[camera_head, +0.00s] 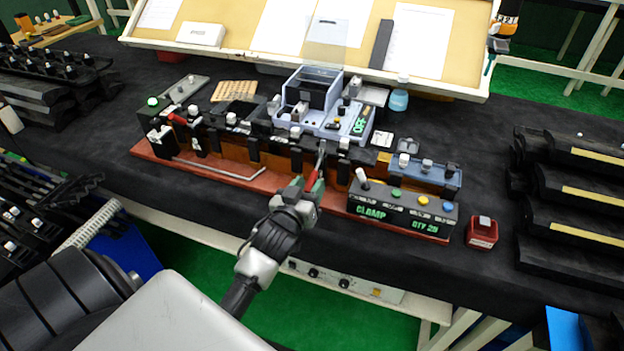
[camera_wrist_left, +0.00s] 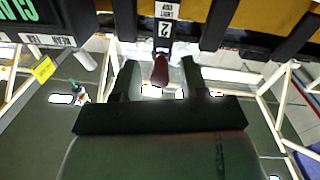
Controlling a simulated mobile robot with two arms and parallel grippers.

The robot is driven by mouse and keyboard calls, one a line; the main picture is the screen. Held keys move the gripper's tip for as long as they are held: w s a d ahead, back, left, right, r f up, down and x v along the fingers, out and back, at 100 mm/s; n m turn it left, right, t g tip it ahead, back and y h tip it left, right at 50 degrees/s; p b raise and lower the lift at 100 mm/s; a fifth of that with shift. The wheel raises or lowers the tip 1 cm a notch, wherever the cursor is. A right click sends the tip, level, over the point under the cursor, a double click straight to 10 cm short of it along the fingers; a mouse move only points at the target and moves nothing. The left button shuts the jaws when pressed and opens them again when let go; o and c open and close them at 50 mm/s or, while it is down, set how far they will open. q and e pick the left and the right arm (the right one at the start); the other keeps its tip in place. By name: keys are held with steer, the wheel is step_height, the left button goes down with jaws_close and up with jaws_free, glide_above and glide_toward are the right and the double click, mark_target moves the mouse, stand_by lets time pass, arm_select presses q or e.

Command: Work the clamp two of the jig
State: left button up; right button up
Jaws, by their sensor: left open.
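The jig (camera_head: 250,157) is a long fixture on a red-brown base on the black-covered bench. Clamp two's lever, with a red grip (camera_head: 315,178), stands out from the jig's front near its middle. In the left wrist view the red grip (camera_wrist_left: 160,70) sits between my left gripper's two fingers, below a label reading 2 (camera_wrist_left: 164,46). My left gripper (camera_head: 311,190) is open around the grip; I cannot tell whether either finger touches it. Another red-handled clamp (camera_head: 178,119) is at the jig's left end. My right gripper is not in view.
A control box (camera_head: 403,210) reading CLAMP and QTY 20 stands right of my left gripper, with a red button box (camera_head: 481,233) beyond. A blue-grey device (camera_head: 325,105) sits behind the jig. Black racks (camera_head: 570,200) fill the right side.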

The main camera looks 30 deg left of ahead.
arm_select(q)
steer(key=shift+w+a, duration=0.15)
steer(key=shift+w, duration=0.7)
steer(key=shift+c, duration=0.3)
jaws_close()
